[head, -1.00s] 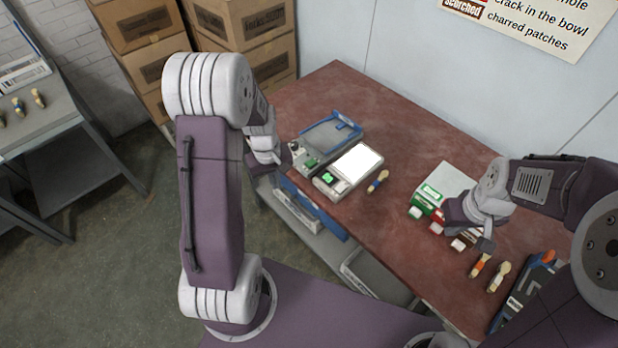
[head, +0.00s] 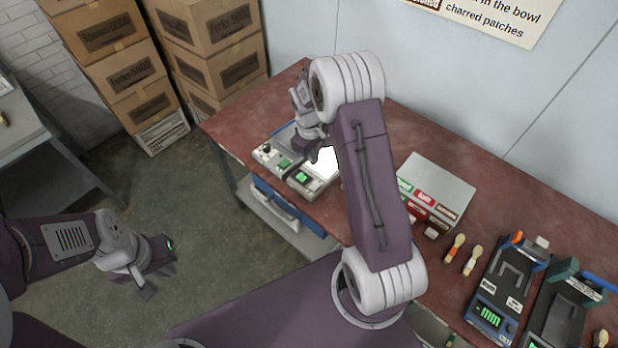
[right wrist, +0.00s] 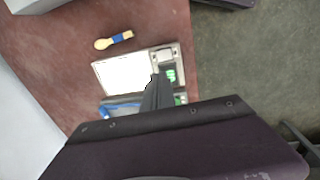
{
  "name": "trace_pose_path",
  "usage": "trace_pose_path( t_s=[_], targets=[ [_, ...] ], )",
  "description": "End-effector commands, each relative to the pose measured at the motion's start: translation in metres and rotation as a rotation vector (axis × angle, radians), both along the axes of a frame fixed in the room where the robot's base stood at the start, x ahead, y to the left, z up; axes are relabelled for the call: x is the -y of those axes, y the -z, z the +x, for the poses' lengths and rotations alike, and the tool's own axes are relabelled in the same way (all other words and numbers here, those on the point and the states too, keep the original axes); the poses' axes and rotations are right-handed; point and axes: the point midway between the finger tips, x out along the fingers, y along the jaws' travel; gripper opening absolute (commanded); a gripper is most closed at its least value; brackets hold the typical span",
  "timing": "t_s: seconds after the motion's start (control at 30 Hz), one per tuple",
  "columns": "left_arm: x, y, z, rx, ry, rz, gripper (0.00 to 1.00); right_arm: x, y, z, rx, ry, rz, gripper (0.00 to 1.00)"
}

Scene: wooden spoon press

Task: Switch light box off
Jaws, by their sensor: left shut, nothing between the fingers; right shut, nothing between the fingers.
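The light box (head: 318,183) stands near the table's left edge, its panel glowing white and a green display (head: 301,177) on its front part. In the right wrist view its bright panel (right wrist: 122,74) and front controls (right wrist: 165,53) show. My right gripper (head: 318,154) is shut and empty, just above the light box in the head view. In the right wrist view its dark fingers (right wrist: 157,92) overlap the box's edge near the green display; I cannot tell whether they touch it. My left gripper (head: 158,277) is shut and empty over the floor at left, away from the table.
A device with a blue-edged tray (head: 272,150) stands close beside the light box. A spoon with a blue band (right wrist: 114,40) lies on its other side. A sorting box with coloured labels (head: 437,187), two spoons and more devices (head: 500,290) fill the table's right part.

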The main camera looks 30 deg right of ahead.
Motion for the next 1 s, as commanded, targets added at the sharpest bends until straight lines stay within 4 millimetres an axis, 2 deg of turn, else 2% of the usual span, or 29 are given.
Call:
trace_pose_path(
  t_s=[0.23,0.33,0.8,1.0],
  targets=[
    [0.0,0.0,0.0,-0.001,-0.002,0.0,0.0,0.0,0.001,0.0,0.0,0.0,0.0,0.0],
    [0.0,-0.002,0.0,-0.001,-0.002,0.0,0.0,0.001,0.009,0.0,-0.002,0.0,0.0,0.0],
    [0.0,-0.021,0.0,-0.001,-0.002,0.0,0.0,0.011,0.105,0.003,-0.004,0.0,0.001,0.0],
    [0.0,-0.027,0.0,-0.001,-0.002,0.0,0.0,0.014,0.131,0.006,-0.001,0.0,0.001,0.0]
  ],
)
